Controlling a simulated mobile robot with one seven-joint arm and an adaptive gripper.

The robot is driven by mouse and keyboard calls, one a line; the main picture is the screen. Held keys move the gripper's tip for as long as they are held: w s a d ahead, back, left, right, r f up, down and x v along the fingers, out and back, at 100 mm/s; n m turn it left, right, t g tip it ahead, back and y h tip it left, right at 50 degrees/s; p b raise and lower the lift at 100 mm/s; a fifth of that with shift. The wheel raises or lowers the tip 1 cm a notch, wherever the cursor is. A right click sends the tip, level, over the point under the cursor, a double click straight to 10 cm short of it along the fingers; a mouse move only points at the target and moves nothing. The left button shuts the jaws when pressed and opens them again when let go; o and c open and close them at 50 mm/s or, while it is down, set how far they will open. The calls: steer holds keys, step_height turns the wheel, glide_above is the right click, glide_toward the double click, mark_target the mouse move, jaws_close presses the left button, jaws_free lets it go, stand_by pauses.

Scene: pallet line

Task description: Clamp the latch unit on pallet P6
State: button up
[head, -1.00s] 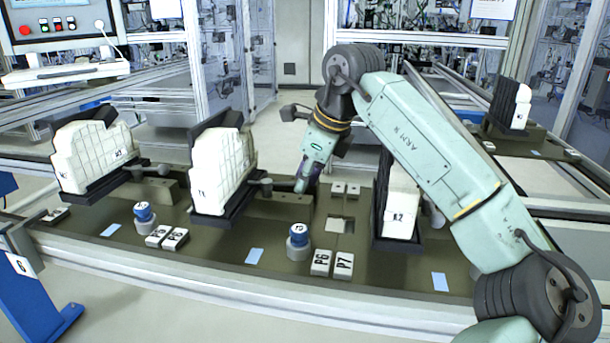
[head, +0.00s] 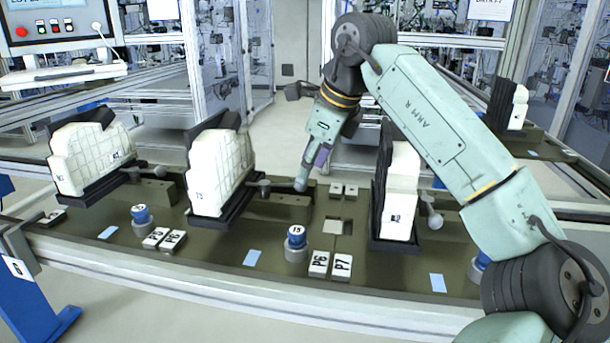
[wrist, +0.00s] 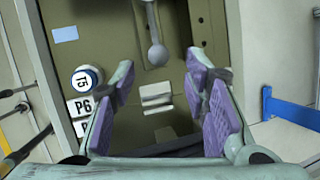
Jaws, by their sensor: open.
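The latch unit's grey lever (head: 285,186), ending in a ball knob, lies beside this holder and points right. In the wrist view the lever (wrist: 153,30) runs down from the top edge to its knob. My gripper (head: 316,165) is open and empty above and slightly right of the knob. Its purple-padded fingers (wrist: 160,85) are spread below the knob in the wrist view, apart from it.
A further block (head: 90,158) stands at left.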

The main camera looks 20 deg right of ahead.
steer(key=v, duration=0.7)
steer(key=shift+r, duration=0.15)
steer(key=shift+s, duration=0.15)
